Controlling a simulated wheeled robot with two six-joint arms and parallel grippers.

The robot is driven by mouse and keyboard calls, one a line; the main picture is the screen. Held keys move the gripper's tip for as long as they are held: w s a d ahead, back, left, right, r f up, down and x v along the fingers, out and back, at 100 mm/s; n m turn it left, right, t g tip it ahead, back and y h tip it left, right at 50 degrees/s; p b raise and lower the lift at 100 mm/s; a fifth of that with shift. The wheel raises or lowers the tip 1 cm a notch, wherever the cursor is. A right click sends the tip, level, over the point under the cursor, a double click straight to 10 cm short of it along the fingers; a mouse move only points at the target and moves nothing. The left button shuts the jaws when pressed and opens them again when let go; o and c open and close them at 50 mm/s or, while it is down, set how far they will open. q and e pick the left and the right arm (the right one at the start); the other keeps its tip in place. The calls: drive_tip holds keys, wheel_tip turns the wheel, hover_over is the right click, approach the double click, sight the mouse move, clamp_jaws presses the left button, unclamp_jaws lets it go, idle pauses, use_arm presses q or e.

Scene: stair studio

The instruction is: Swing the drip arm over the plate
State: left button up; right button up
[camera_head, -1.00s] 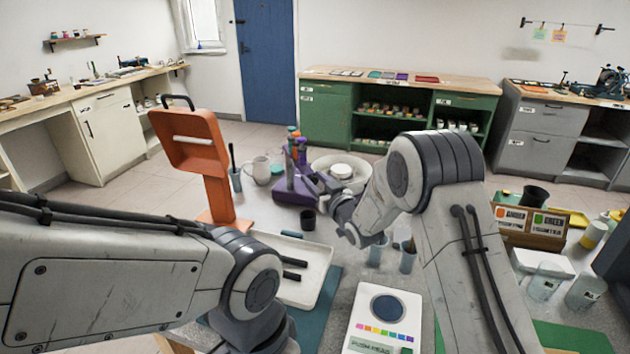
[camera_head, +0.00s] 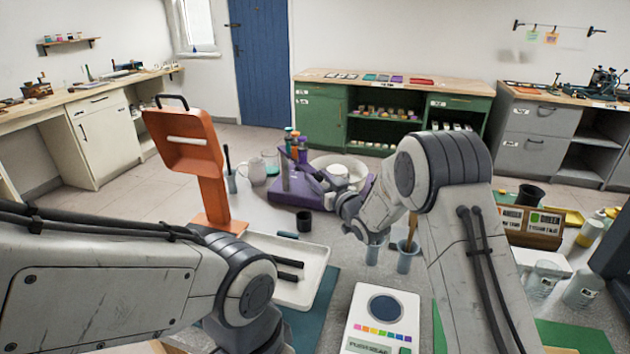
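A purple stand (camera_head: 291,193) with several color-topped bottles (camera_head: 296,146) stands at the middle of the bench. It appears to carry the drip arm, but I cannot make out the arm's outline. Right of it, a small white round piece (camera_head: 338,170), perhaps the plate, sits in a wide pale basin (camera_head: 357,162). My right gripper (camera_head: 318,180) is at the purple stand's right side, in front of the basin. Its fingers are small and dark, so contact and opening are unclear. My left gripper (camera_head: 288,270) is over the white tray, its two dark fingers apart with nothing between them.
An orange stand (camera_head: 185,140) rises at the left. A white tray (camera_head: 314,262), a black cup (camera_head: 304,221) and grey-blue cups (camera_head: 408,260) are near my arms. A white device (camera_head: 383,335) lies in front. A label box (camera_head: 530,224) and bottles (camera_head: 583,289) are at right.

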drive_tip(key=shift+o, duration=1.1)
drive_tip(key=shift+d, duration=0.25)
drive_tip(key=b+v, duration=0.2)
drive_tip(key=v, duration=0.8)
drive_tip(key=shift+s, duration=0.2)
drive_tip(key=shift+a, duration=0.1)
